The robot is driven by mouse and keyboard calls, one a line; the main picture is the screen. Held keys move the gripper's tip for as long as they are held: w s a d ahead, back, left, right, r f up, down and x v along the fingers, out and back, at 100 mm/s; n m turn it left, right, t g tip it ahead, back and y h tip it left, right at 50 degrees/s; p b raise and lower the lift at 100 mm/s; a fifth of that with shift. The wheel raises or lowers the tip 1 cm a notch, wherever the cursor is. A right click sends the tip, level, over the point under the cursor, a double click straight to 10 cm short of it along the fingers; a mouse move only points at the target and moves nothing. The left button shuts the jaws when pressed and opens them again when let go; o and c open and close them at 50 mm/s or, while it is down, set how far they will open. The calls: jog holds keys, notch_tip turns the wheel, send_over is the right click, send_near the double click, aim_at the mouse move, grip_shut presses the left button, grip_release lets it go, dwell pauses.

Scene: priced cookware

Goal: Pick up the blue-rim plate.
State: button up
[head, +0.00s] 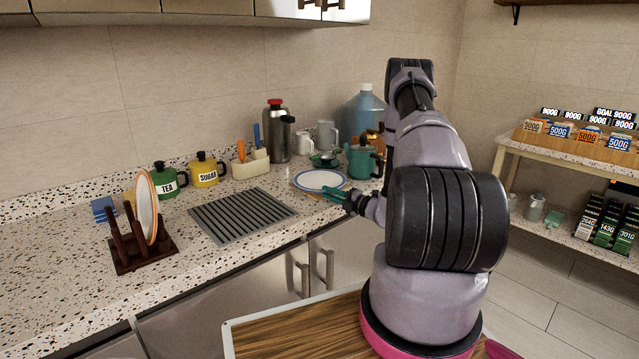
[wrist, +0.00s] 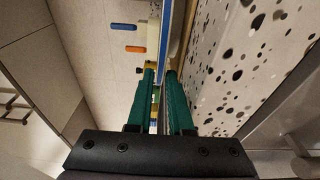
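The blue-rim plate (head: 321,180) is white with a blue ring and lies on the counter near its front edge, over what looks like a thin wooden edge. In the wrist view a narrow blue strip (wrist: 191,30), apparently its rim seen edge-on, runs just beyond the fingertips. My gripper (head: 338,194) has green fingers at the plate's front right side, close to the rim. In the wrist view the fingers (wrist: 161,72) have a narrow gap between them. I cannot tell whether the rim lies within that gap or touches a finger.
A teal pot (head: 362,162) stands behind the plate to the right. A grey drain grille (head: 242,215) lies to the left, with a plate rack (head: 143,250) further left. A utensil caddy (head: 250,165), flask (head: 277,135) and blue jug (head: 362,112) stand along the wall.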

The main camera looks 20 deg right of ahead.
jog(key=shift+x, duration=1.1)
grip_shut()
dwell(0.6)
